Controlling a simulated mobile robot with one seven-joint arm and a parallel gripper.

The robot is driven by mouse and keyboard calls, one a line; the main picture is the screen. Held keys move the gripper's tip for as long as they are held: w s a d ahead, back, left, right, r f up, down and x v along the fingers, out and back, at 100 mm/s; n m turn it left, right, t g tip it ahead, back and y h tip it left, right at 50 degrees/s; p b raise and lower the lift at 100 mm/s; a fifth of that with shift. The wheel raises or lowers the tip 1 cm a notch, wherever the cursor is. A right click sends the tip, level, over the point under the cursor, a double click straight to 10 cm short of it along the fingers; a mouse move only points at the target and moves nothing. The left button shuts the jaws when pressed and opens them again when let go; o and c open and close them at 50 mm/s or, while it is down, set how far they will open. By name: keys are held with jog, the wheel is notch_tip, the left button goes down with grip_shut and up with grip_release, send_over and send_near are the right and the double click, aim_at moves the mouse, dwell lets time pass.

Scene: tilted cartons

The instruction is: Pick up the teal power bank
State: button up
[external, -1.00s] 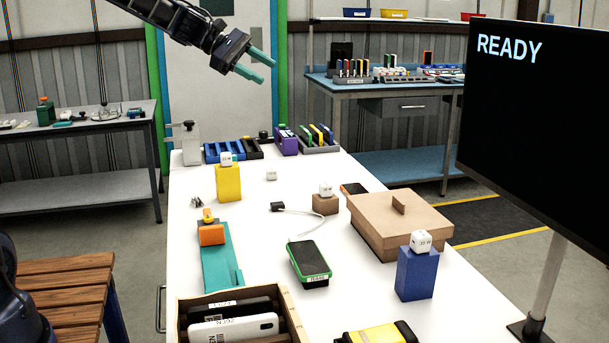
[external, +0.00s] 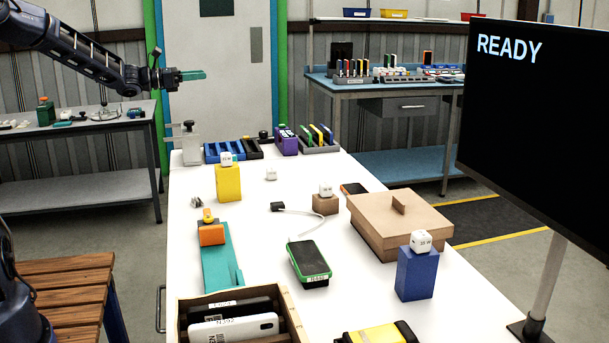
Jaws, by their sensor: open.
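No item in view can be clearly told as the teal power bank. A long flat teal piece (external: 219,262) lies at the left of the white table, with an orange block at its far end; I cannot tell if it is a power bank or a stand. A dark-faced device with a green edge (external: 309,262) lies near the table's middle. My gripper (external: 194,75), with teal fingers, is open and empty, raised above the table's far left end and pointing right. Its fingers overlap in this side view.
A wooden crate (external: 182,317) holding white and dark devices stands at the near left. A cardboard box (external: 385,240), a blue block (external: 415,275) and a yellow block (external: 228,184) bear on movement. A large screen (external: 535,130) stands at right. A cable lies mid-table.

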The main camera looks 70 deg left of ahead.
send_near(234, 155)
jog(key=shift+s+a, duration=0.1)
jog(key=shift+s, duration=0.3)
jog(key=shift+w+f, duration=0.15)
jog(key=shift+f, duration=0.3)
jog(key=w, duration=1)
jog(key=shift+w+a+f, duration=0.1)
jog(key=shift+w+a, duration=0.05)
jog(key=shift+w, duration=0.1)
grip_shut()
